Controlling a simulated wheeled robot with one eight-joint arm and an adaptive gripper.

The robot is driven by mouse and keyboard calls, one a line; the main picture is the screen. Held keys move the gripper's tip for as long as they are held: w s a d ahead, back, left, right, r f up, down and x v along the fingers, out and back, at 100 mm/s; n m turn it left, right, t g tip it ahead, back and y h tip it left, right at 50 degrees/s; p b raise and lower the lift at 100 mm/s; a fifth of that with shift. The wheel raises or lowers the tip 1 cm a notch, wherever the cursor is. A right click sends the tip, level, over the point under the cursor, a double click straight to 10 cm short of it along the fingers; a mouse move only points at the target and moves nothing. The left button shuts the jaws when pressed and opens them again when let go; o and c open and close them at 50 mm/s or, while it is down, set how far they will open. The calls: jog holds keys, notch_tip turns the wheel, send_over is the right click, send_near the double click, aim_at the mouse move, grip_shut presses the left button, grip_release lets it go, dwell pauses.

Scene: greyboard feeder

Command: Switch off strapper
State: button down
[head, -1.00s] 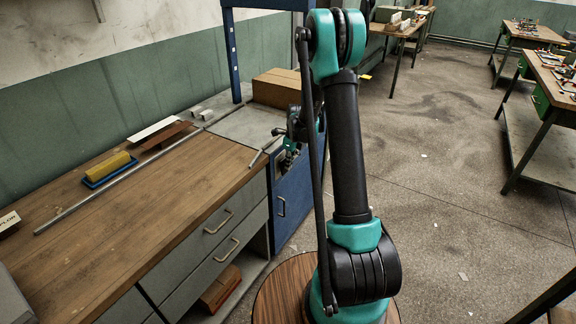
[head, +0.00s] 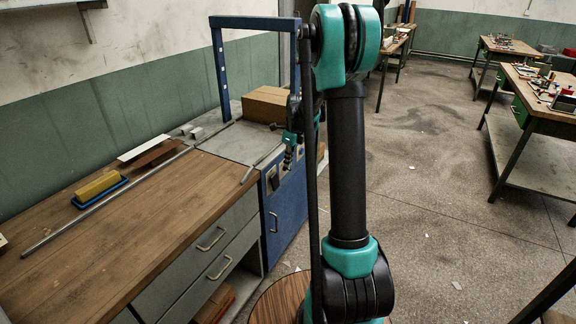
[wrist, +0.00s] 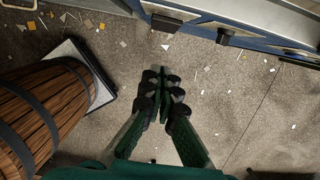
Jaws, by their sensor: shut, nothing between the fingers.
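The strapper is a blue cabinet (head: 285,208) with a grey top and a blue arch (head: 255,22), standing at the far end of the bench. A small panel with dark controls (head: 272,180) is on its front, partly hidden by my arm. My gripper (head: 288,160) hangs in front of the strapper's upper front, largely behind my arm link. In the wrist view my gripper (wrist: 160,72) is shut and empty, pointing at the floor. The cabinet's blue front (wrist: 275,42) runs along the top there, with two dark knobs (wrist: 165,22) (wrist: 226,37) sticking out beyond the fingertips, apart from them.
A cardboard box (head: 266,104) sits on the strapper's top. The wooden bench (head: 130,225) holds a yellow block in a blue tray (head: 99,190) and a long metal rod. A wooden barrel-like thing (wrist: 45,110) is left in the wrist view.

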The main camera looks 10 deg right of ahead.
aim_at(275, 182)
jog(key=shift+s+d+f+g+h, duration=0.1)
jog(key=shift+s+f+g+h, duration=0.15)
jog(key=shift+f+g+h, duration=0.35)
jog(key=shift+f, duration=0.2)
jog(key=w+a+f, duration=0.1)
jog(key=f, duration=0.4)
jog(key=w+a+f, duration=0.2)
jog(key=f, duration=0.3)
jog(key=shift+a+f, duration=0.25)
jog(key=shift+f+t, duration=0.1)
jog(key=shift+t, duration=0.2)
